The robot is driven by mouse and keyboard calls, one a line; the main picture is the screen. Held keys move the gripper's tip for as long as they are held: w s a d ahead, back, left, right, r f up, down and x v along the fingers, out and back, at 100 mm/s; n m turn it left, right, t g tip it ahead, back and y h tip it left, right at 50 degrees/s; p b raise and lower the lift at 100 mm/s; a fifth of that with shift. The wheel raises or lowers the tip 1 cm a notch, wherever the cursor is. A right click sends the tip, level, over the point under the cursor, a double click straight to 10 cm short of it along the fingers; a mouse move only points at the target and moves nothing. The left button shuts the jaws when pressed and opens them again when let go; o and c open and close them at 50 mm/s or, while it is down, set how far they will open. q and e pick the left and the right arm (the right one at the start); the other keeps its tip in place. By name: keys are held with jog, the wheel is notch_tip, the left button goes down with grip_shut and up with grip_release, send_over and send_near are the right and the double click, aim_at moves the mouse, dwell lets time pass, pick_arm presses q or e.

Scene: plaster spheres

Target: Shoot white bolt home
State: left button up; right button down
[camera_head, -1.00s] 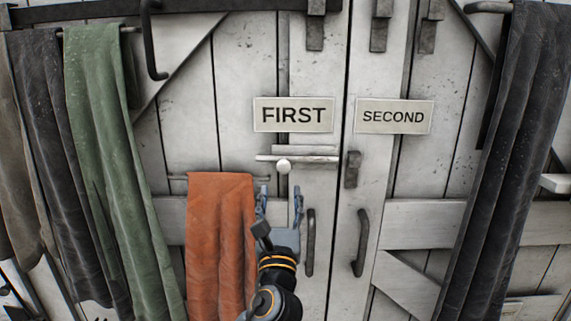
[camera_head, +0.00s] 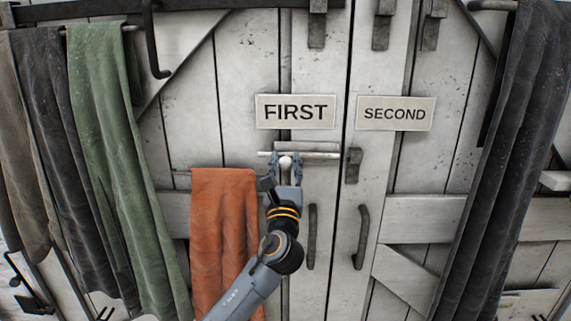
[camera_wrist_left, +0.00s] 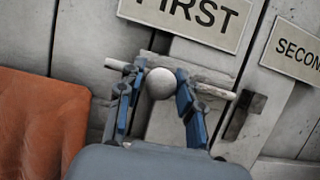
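The white bolt (camera_head: 320,156) is a pale horizontal rod below the FIRST sign on the left door leaf. Its round white knob (camera_wrist_left: 160,83) faces me. The rod's right end stops near the door seam, short of the dark bracket (camera_head: 353,165) on the right leaf. My left gripper (camera_head: 285,162) has its fingers on either side of the knob, close against it, and looks shut on it. My right gripper is out of view.
The FIRST sign (camera_head: 295,111) and SECOND sign (camera_head: 396,113) hang above. An orange cloth (camera_head: 223,235) hangs left of my arm, a green one (camera_head: 115,150) farther left. Dark door handles (camera_head: 312,237) are below right. A dark curtain (camera_head: 510,160) hangs at right.

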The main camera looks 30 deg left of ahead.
pick_arm(q)
grip_shut()
jog(key=w+d, duration=0.2)
jog(key=d, duration=0.1)
jog(key=w+d, duration=0.1)
jog(key=d, duration=0.1)
jog(key=shift+w+d+p, duration=0.15)
jog(key=shift+p, duration=0.25)
jog(key=shift+o, duration=1)
grip_release()
jog(key=o, duration=0.4)
jog(key=shift+d, duration=0.2)
jog(key=shift+c, duration=0.2)
jog(key=shift+w+d, duration=0.1)
jog(key=shift+d, duration=0.05)
jog(key=v, duration=1.2)
